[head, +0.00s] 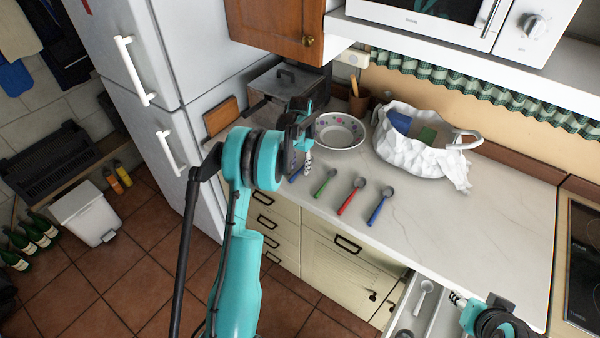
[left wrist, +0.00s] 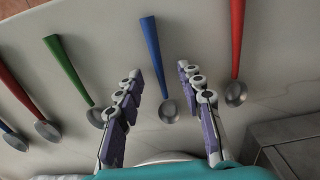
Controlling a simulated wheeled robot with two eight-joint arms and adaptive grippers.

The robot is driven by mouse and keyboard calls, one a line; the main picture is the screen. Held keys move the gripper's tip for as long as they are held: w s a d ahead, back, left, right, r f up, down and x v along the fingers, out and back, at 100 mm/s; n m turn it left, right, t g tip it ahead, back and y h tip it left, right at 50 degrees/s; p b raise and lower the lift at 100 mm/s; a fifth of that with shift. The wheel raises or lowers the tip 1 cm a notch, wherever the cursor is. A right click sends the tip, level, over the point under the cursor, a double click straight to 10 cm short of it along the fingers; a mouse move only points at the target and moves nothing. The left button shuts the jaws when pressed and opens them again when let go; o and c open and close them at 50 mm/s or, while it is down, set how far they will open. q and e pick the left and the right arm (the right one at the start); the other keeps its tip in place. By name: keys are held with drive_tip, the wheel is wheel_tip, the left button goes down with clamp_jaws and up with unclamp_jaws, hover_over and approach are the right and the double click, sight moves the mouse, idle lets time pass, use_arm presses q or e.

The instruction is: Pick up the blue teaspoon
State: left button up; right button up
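A blue teaspoon (left wrist: 151,52) lies on the counter between the fingers of my left gripper (left wrist: 159,72) in the left wrist view, its metal bowl nearer the palm. The fingers are apart and hold nothing. In the head view, my left gripper (head: 306,158) is over the counter's left part and mostly hides this spoon, leaving a bit of blue handle (head: 295,177). A second blue teaspoon (head: 381,206) lies at the right end of the row. My right gripper (head: 459,299) is at the lower right by an open drawer; its finger opening is unclear.
Green (head: 325,182) and red (head: 351,195) teaspoons lie between the blue ones. Another red teaspoon (left wrist: 236,45) is close beside the left gripper. A patterned bowl (head: 339,132) and a white cloth-lined basket (head: 455,165) stand behind. The counter's right part is clear.

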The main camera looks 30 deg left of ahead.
use_arm(q)
drive_tip(key=shift+f, duration=0.25)
drive_tip(key=shift+r, duration=0.1)
drive_tip(key=shift+c, duration=0.3)
clamp_jaws()
